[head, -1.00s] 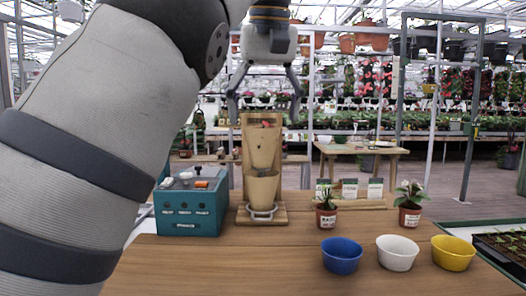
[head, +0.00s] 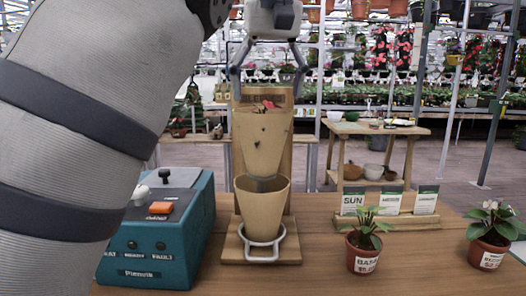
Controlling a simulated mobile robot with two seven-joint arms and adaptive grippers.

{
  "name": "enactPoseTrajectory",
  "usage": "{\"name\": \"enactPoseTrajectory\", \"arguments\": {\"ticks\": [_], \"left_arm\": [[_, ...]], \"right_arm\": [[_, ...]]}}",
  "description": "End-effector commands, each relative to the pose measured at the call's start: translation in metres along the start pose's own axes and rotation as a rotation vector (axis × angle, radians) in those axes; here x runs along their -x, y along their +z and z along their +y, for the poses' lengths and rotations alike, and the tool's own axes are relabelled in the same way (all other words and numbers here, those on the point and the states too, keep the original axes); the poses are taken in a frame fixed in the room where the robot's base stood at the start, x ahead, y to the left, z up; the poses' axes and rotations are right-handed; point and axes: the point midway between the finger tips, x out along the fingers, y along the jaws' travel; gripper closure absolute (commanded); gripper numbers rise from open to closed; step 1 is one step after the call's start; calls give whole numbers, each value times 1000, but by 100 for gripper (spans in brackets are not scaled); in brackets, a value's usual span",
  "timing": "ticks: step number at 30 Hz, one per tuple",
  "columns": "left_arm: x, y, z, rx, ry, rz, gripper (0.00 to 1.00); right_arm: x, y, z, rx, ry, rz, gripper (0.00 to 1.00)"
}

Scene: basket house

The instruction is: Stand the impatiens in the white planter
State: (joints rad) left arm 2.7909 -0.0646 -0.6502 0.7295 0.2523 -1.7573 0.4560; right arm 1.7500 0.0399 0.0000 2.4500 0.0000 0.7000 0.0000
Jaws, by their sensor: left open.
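Two small plants in terracotta pots stand on the wooden table. One potted plant (head: 364,251) has green leaves and a white label that seems to start with "BAS". The other potted plant (head: 491,246), at the right edge, has pale blooms and a label I cannot read clearly. I cannot tell for sure which is the impatiens. The white planter is out of view now. My left gripper (head: 268,97) is open and empty, fingers pointing down, in front of or above the top of a wooden stand, left of both plants. My right gripper is not in view.
The wooden stand (head: 283,215) holds tan cone-shaped pots above a metal ring. A teal box (head: 160,240) with knobs and an orange switch is at left. Seed cards (head: 388,205) stand behind the plants. A second table (head: 375,130) is farther back. The table front between stand and plants is clear.

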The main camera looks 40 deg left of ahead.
Motion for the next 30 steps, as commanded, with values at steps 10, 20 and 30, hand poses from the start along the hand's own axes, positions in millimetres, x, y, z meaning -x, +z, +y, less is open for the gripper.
{"name": "enactPoseTrajectory", "arguments": {"ticks": [10, 20, 30], "left_arm": [[-56, 0, -2, 1, 1, 0, 19], [-104, -2, -3, 2, 1, 1, 19], [-105, -2, -3, 1, 1, 1, 56]], "right_arm": [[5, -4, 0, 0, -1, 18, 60], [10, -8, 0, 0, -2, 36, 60], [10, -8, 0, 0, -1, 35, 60]]}}
